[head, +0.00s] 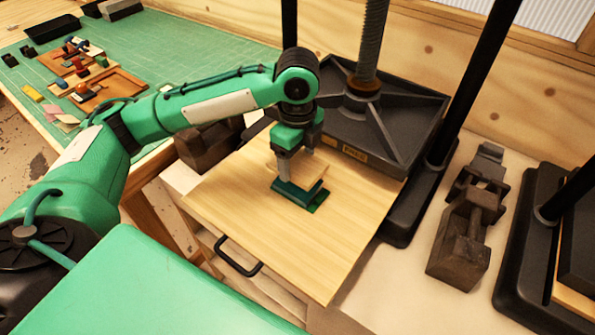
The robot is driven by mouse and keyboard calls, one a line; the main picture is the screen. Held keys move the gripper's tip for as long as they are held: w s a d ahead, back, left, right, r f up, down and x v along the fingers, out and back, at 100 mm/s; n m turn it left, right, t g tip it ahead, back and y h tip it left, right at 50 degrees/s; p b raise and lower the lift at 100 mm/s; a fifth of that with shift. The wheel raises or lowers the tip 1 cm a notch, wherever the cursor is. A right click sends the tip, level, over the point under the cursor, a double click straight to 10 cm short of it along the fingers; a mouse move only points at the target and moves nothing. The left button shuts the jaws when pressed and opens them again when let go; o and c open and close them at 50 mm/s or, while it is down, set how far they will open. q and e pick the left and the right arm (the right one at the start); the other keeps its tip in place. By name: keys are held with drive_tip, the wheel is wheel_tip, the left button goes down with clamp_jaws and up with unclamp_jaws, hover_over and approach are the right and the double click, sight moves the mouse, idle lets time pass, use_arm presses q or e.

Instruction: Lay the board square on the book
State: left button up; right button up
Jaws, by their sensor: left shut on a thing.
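My left gripper (296,160) points down over the pulled-out wooden press tray (235,195). It is shut on a small pale wooden board (312,178), which its fingers partly cover. A small dark green book (290,192) lies on the tray directly below the board. The board is over the book and hides much of its top. A strip of the book shows along the near side and at the right corner. I cannot tell whether the board touches the book or is slightly above it. My right gripper is not in view.
The press's black platen (375,115) and screw (372,40) stand just behind the book. A black handle (237,258) is on the tray's front edge. Dark iron weights (465,225) sit at the right. A green mat (150,50) with small tools lies at the back left.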

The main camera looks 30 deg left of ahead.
sight(298, 174)
use_arm(q)
drive_tip(key=shift+f, duration=0.6)
wheel_tip(298, 174, down, 4)
drive_tip(key=shift+r, duration=0.1)
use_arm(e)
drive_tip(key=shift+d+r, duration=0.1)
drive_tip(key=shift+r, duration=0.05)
use_arm(q)
drive_tip(key=o, duration=1)
drive_tip(key=shift+f, duration=0.2)
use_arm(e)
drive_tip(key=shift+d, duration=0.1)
use_arm(q)
drive_tip(key=shift+r, duration=0.1)
wheel_tip(298, 174, up, 12)
drive_tip(key=shift+r+b, duration=0.1)
drive_tip(key=shift+b, duration=0.3)
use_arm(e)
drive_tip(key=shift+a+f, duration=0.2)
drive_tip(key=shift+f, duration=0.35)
